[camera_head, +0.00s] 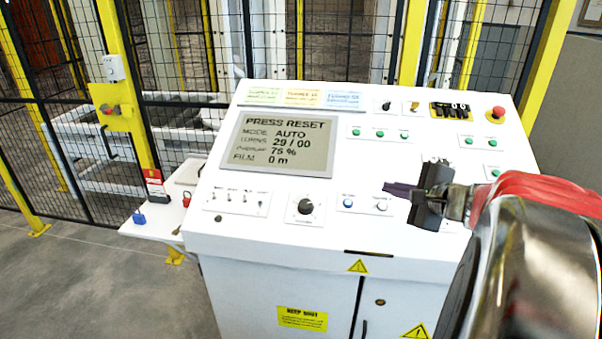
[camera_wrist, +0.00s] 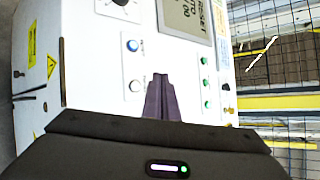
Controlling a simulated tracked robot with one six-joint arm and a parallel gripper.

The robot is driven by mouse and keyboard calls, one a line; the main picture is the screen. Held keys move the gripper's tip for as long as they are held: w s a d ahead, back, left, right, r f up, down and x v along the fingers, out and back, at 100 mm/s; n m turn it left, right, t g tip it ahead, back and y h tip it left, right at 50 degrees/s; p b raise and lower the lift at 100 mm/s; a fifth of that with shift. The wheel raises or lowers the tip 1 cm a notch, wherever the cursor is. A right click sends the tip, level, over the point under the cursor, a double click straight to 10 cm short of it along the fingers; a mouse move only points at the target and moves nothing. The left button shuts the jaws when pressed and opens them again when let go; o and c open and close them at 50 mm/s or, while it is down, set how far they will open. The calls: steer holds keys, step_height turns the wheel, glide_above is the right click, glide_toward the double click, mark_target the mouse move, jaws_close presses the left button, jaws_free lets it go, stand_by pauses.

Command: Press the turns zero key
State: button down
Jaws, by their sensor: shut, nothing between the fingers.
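Below and right of the screen sit a blue button (camera_head: 348,202) and a white button (camera_head: 382,206). Their labels are too small to read, so I cannot tell which is the turns zero key. My gripper (camera_head: 386,187) is shut and empty, in front of the panel near the white button. In the wrist view its fingertips (camera_wrist: 160,77) appear right of the blue button (camera_wrist: 133,45) and white button (camera_wrist: 136,86), apart from both.
A black rotary knob (camera_head: 306,207) and a row of switches (camera_head: 237,199) lie left of the buttons. Several green buttons (camera_head: 379,133) and a red emergency stop (camera_head: 498,113) sit higher. A side shelf (camera_head: 155,225) holds padlocks. Yellow-posted mesh fencing stands behind.

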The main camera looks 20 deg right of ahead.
steer(key=shift+w+d+f, duration=0.2)
steer(key=shift+w+f, duration=0.1)
steer(key=shift+f, duration=0.55)
steer(key=shift+w+d+f, duration=0.25)
steer(key=shift+w+f, duration=0.1)
steer(key=shift+f, duration=0.5)
steer(key=shift+w+d+f, duration=0.2)
steer(key=shift+w+f, duration=0.1)
steer(key=shift+f, duration=0.55)
steer(key=shift+w+d+f, duration=0.15)
steer(key=shift+w+f, duration=0.15)
steer(key=shift+f, duration=0.4)
stand_by(1.0)
steer(key=shift+r, duration=0.1)
steer(key=shift+s+r, duration=0.3)
steer(key=shift+r, duration=0.35)
steer(key=shift+a+r, duration=0.1)
steer(key=shift+a, duration=0.1)
steer(key=r, duration=0.1)
steer(key=s+r, duration=0.1)
steer(key=r, duration=0.1)
steer(key=a+r, duration=0.1)
steer(key=shift+s+r, duration=0.2)
steer(key=shift+s, duration=0.15)
stand_by(0.3)
stand_by(0.7)
